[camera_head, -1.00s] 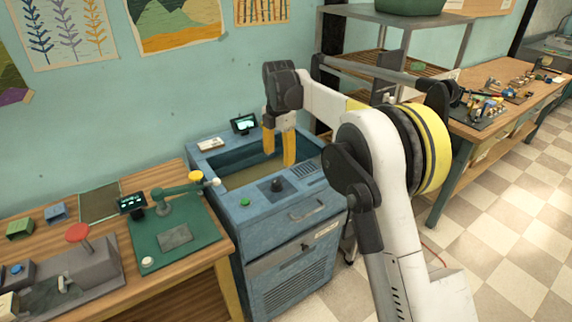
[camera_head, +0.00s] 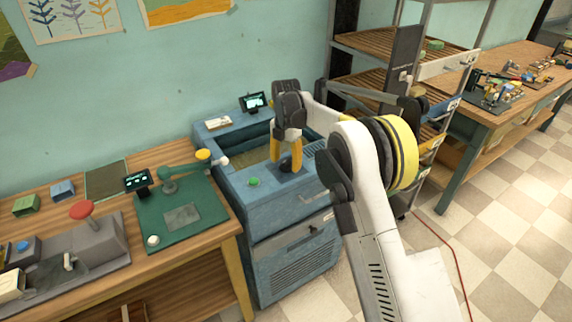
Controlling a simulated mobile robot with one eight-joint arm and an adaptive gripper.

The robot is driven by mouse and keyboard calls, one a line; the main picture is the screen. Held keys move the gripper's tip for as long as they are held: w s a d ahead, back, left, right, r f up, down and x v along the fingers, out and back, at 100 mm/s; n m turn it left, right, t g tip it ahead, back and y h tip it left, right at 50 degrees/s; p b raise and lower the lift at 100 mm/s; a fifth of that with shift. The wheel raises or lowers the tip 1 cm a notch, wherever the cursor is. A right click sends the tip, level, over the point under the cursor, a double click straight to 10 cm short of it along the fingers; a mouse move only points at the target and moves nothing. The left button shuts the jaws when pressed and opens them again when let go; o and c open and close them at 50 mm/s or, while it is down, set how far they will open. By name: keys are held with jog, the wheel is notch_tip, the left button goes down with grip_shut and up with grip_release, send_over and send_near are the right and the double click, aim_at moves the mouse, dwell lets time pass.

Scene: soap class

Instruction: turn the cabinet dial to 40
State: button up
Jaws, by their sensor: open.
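The blue cabinet (camera_head: 290,222) stands against the wall, with an open basin (camera_head: 238,152) in its top. The dark dial (camera_head: 285,164) sits on a grey plate on the cabinet's front ledge. My gripper (camera_head: 287,162) points down with its yellow fingers open, right at the dial. One finger is left of the dial and the other is partly behind or beside it. I cannot tell whether they touch it. The dial's markings and pointer are too small to read. A small screen (camera_head: 254,102) stands at the cabinet's back edge.
A green button (camera_head: 254,182) lies left of the dial on the ledge. A wooden bench (camera_head: 120,284) with a green mat (camera_head: 200,228) and a lever device stands to the left. A shelf rack (camera_head: 372,86) and another workbench (camera_head: 480,128) are to the right.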

jog(key=c, duration=1.2)
jog(key=shift+c, duration=0.2)
jog(key=shift+m, duration=0.3)
